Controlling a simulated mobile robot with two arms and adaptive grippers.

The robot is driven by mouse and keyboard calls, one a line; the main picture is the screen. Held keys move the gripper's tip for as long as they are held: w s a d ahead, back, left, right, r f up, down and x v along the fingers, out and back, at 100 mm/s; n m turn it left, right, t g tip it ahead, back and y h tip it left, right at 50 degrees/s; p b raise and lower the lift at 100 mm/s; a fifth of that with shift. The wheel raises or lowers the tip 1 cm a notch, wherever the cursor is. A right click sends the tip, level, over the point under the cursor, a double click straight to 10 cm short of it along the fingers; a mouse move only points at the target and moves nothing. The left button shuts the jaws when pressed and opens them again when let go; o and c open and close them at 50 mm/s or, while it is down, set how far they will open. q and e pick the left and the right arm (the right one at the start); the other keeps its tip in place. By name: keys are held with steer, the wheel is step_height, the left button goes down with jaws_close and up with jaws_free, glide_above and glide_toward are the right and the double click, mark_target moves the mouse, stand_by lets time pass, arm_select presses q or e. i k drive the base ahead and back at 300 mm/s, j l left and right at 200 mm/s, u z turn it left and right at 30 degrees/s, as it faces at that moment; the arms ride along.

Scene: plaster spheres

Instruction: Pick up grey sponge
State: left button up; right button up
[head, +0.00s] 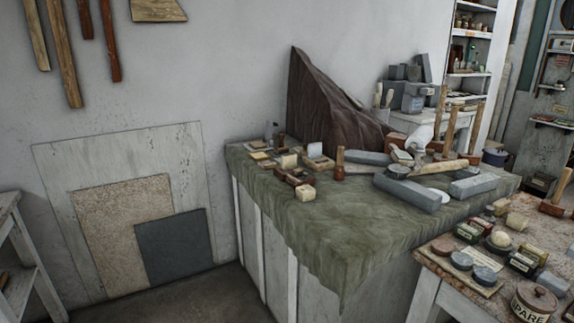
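I cannot tell for sure which thing is the grey sponge. A small pale grey block (552,283) lies on the near right table, close to its right side. Grey round pieces (484,276) lie on a small board on the same table. Longer grey blocks (474,185) lie on the green cloth-covered bench (330,235), and they look like stone. Neither of my grippers shows in the head view.
The near right table (437,262) is crowded with small boxes, a lidded jar marked "SPARE" (534,302) and a wooden mallet (557,200). Cream blocks (305,192) and a wooden-handled tool (340,165) stand on the bench. The floor at lower left (190,300) is clear.

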mark_target(558, 287)
steer(key=k+l+z, duration=0.1)
steer(key=z, duration=1.35)
